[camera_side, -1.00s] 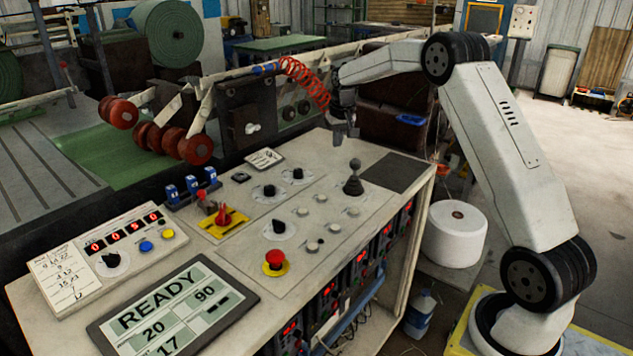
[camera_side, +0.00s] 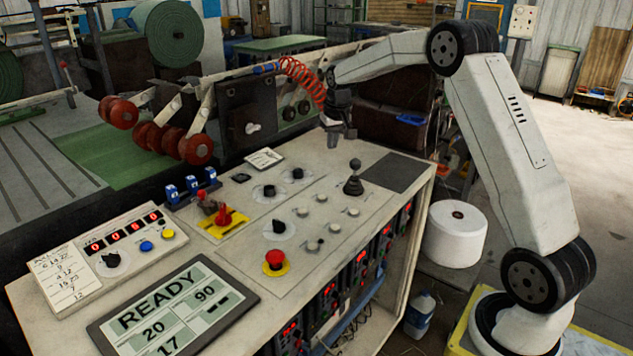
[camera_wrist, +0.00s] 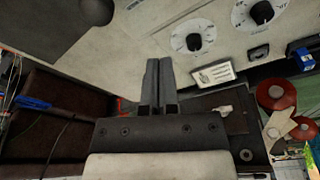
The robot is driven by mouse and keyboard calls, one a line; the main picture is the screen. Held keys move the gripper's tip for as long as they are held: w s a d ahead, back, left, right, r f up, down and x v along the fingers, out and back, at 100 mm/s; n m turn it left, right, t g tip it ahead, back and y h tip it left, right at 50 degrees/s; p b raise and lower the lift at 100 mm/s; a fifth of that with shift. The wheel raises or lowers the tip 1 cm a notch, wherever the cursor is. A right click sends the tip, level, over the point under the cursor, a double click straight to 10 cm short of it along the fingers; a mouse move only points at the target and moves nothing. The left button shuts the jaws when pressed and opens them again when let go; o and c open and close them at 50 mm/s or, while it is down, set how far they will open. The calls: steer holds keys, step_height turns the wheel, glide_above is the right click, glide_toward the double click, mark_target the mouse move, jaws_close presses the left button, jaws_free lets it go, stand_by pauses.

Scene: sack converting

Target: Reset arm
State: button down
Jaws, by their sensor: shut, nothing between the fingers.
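My gripper (camera_side: 341,137) hangs pointing down above the back edge of the control console (camera_side: 386,217). It is shut and empty. In the wrist view my gripper's fingers (camera_wrist: 158,68) lie side by side over the pale console top. The display (camera_side: 173,305) reads READY, with 20, 90 and 17 below. A black-knobbed joystick (camera_side: 354,179) stands in front and to the right of my gripper, apart from it. A red emergency button (camera_side: 275,260) sits on a yellow base.
Two black dials (camera_side: 270,191) (camera_side: 297,174) and several small buttons are on the console. A red coiled hose (camera_side: 305,80) hangs just left of my gripper. Red rollers (camera_side: 196,149) are behind the console. A white roll (camera_side: 456,233) stands right of it. Air above the console front is clear.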

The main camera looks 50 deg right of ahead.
steer(key=s+a+f+n, duration=0.2)
steer(key=s+a, duration=0.3)
steer(key=a, duration=0.3)
steer(key=s+a+f+n, duration=0.1)
steer(key=s+a, duration=0.4)
steer(key=a, duration=0.3)
steer(key=s+a+f+n, duration=0.1)
steer(key=s+a+f, duration=0.1)
steer(key=s+a, duration=0.2)
steer(key=s+a+f+n+y, duration=0.1)
steer(key=s+a, duration=0.3)
steer(key=s, duration=0.6)
steer(key=shift+f, duration=0.55)
